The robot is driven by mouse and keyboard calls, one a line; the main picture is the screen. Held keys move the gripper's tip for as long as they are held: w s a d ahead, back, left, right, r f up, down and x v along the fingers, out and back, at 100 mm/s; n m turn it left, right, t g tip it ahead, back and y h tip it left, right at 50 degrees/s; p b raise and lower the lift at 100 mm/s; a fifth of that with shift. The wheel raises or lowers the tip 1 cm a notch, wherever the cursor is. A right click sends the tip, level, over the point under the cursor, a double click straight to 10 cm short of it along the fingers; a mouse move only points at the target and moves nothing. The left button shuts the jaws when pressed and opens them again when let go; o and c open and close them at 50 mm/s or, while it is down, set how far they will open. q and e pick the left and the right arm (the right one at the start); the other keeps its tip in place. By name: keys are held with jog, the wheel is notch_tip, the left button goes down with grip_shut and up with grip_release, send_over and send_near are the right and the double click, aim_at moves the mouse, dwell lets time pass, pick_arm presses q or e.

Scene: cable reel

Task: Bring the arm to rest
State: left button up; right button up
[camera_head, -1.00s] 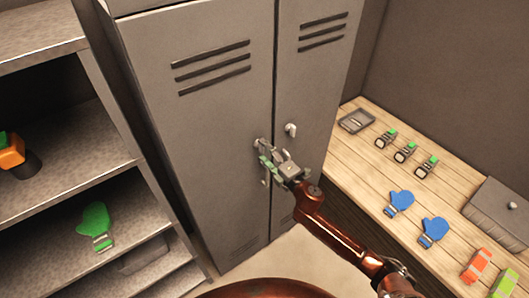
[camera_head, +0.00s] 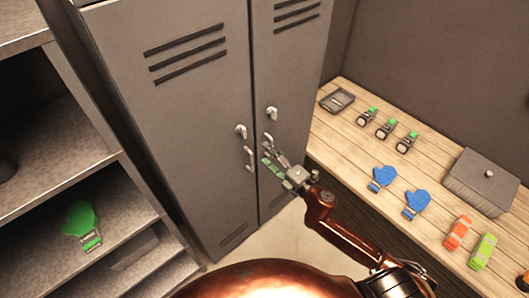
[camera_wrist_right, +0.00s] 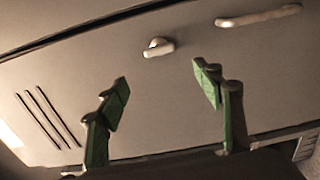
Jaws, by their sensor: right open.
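My right gripper (camera_head: 271,160) is open and empty in front of the grey locker (camera_head: 190,110), close to its door handles. In the right wrist view its two green-padded fingers (camera_wrist_right: 163,90) stand wide apart, with a locker door (camera_wrist_right: 110,80) behind them. A small knob (camera_wrist_right: 158,47) and a bar handle (camera_wrist_right: 258,16) show beyond the fingertips, with nothing between the fingers. My right arm (camera_head: 335,232) reaches in from the lower right, bent. Both locker doors look shut. My left gripper is not in view.
Metal shelves (camera_head: 75,175) with a green mitten (camera_head: 82,222) stand at the left. A wooden bench (camera_head: 345,140) at the right holds several green-topped devices, blue mittens (camera_head: 416,203), orange and lime items, and a grey lidded box (camera_head: 484,180). Floor shows between locker and bench.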

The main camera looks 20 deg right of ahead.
jog(key=shift+f, duration=0.1)
dwell(0.3)
jog(key=d+f+m+g+h+b, duration=0.25)
jog(key=d+f, duration=0.25)
jog(key=f, duration=0.8)
jog(key=d+f+m+g+h+b, duration=0.15)
jog(key=d+f+m, duration=0.3)
jog(key=f, duration=0.85)
jog(key=s+d+f+m+g+h+b, duration=0.1)
jog(key=s+d+f, duration=0.15)
jog(key=f, duration=0.45)
jog(key=s+d+f+m+g+h, duration=0.1)
jog(key=s+d+f+m, duration=0.15)
jog(key=f, duration=0.55)
jog(key=s+d+f+m+g+h+b, duration=0.1)
jog(key=s+f, duration=0.2)
jog(key=f, duration=0.4)
jog(key=s+f+m+g+b, duration=0.2)
jog(key=s+f+m+g, duration=0.25)
jog(key=s+f, duration=1.65)
jog(key=s+a+f+m+g+b, duration=0.1)
jog(key=s+f, duration=0.5)
jog(key=s, duration=0.6)
jog(key=s+a+f+m+g+b, duration=0.1)
jog(key=s+a+f+m+g, duration=0.2)
jog(key=s, duration=0.9)
notch_tip(320, 180, down, 4)
jog(key=shift+s+a+f+m+y+b, duration=0.2)
jog(key=shift+a+m+y+b, duration=0.15)
jog(key=shift+a, duration=0.65)
